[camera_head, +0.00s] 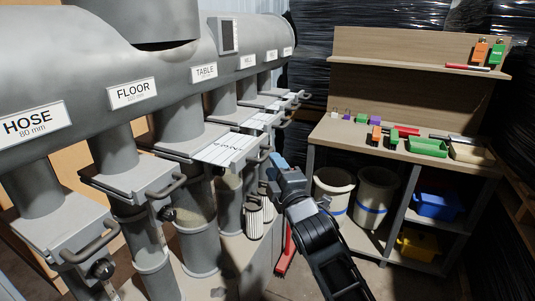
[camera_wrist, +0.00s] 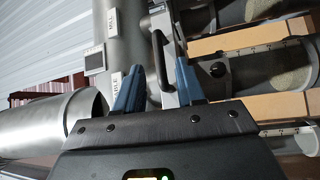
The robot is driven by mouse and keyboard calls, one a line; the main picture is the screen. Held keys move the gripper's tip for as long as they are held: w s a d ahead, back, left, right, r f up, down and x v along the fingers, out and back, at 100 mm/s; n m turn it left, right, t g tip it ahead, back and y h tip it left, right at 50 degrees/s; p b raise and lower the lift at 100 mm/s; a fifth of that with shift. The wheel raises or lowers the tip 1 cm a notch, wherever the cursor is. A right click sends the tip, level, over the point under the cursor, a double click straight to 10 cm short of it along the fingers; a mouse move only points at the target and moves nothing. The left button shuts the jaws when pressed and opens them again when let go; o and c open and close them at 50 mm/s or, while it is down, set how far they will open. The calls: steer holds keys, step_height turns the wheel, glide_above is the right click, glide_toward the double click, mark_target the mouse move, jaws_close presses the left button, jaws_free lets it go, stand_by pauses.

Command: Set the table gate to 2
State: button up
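The table gate (camera_head: 226,148) is a flat grey slide plate below the TABLE label (camera_head: 204,72) in the head view. Its plate is drawn out, showing marks too small to read. A dark bar handle (camera_head: 262,151) is on its outer end. My gripper (camera_head: 274,165) is just right of this handle, with blue fingers. In the wrist view, my gripper (camera_wrist: 158,75) is open, its fingers on either side of a dark curved handle (camera_wrist: 157,52). A gap shows beside the handle, and I cannot tell whether either finger touches it. The TABLE label (camera_wrist: 116,82) is partly hidden by the left finger.
The floor gate (camera_head: 130,180) and hose gate (camera_head: 60,230) stick out at left, with handles. More gates (camera_head: 255,120) run behind. A bench (camera_head: 345,133) with colored trays stands at right, bins (camera_head: 376,190) beneath. A red object (camera_head: 286,250) is on the floor.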

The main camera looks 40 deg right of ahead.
mark_target(267, 153)
steer(key=p+x, duration=0.1)
steer(key=x, duration=0.4)
steer(key=shift+w+d+r, duration=0.1)
steer(key=shift+w+d, duration=0.05)
steer(key=shift+w, duration=0.25)
jaws_close()
